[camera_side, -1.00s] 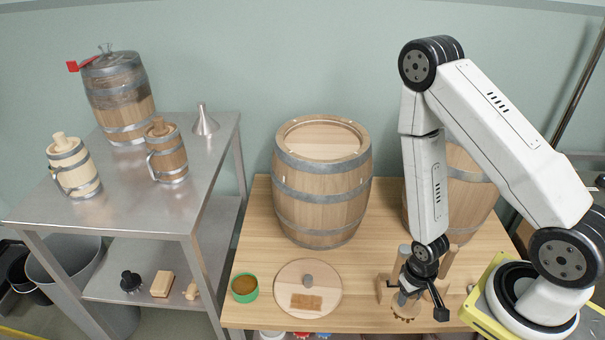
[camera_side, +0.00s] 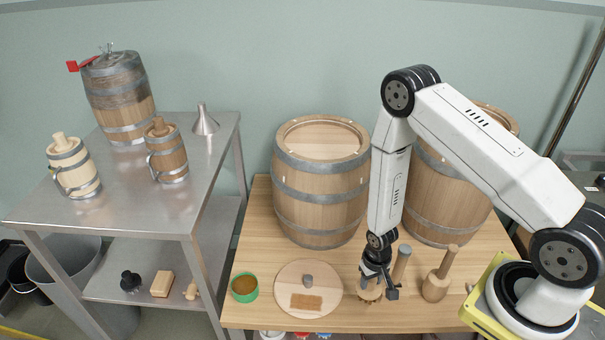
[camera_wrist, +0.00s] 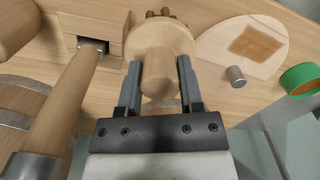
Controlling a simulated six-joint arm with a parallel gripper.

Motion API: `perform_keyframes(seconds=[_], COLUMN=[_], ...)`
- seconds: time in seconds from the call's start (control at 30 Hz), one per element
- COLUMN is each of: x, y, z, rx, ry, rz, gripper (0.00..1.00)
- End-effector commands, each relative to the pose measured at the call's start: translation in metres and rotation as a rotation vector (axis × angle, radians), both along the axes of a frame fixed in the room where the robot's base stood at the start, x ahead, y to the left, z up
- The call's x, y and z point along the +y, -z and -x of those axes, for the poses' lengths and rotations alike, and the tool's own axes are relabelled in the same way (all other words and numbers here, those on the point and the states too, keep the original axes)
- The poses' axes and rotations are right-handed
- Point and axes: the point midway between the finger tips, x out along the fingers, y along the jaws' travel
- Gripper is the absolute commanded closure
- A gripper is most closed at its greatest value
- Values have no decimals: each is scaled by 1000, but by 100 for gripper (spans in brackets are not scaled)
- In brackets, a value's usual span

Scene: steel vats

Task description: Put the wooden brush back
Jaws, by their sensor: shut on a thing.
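The wooden brush (camera_wrist: 158,38) has a round pale wooden body, a knob, and brown bristle tufts at its far edge in the wrist view. My gripper (camera_wrist: 160,68) is shut on the knob, one finger on each side. In the side view the brush (camera_side: 370,294) is under my gripper (camera_side: 374,282), over the workbench just right of the round lid; the fingers partly hide it. I cannot tell whether the bristles touch the bench.
A round lid (camera_side: 290,281) with a brown patch and a green bowl (camera_side: 244,288) lie left. Two barrels (camera_side: 320,190) stand behind. A steel table's lower shelf (camera_side: 130,275) holds a wooden block (camera_side: 162,284).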

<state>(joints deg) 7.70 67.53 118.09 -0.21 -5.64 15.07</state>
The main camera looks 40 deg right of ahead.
Motion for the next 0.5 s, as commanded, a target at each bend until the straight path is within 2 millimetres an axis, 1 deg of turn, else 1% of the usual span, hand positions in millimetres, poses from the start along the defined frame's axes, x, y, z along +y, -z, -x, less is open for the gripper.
perform_keyframes(seconds=[0.03, 0.2, 0.33, 0.5], x=[0, -2, -2, -2], y=[7, 21, 27, 28], z=[-5, -17, -22, -23], rx=[0, 0, 1, 0], ry=[-1, -1, -1, -1], rz=[0, 0, 0, 0], gripper=[100, 100, 100, 100])
